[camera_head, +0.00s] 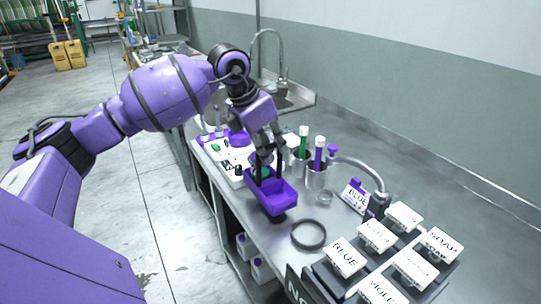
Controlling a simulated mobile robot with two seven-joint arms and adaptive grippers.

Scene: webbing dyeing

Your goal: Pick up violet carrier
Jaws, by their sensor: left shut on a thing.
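The violet carrier (280,200) is an open purple tray over the metal counter, left of the middle of the counter. My left gripper (265,170) comes down on it from above and is shut on its far end. The fingers hide part of that end, and something green shows beside them. I cannot tell whether the carrier touches the counter. My right gripper is not in view.
A dark ring (308,235) lies in front. Labelled white blocks (375,235) fill the front right. A sink with a tap (283,85) is behind.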

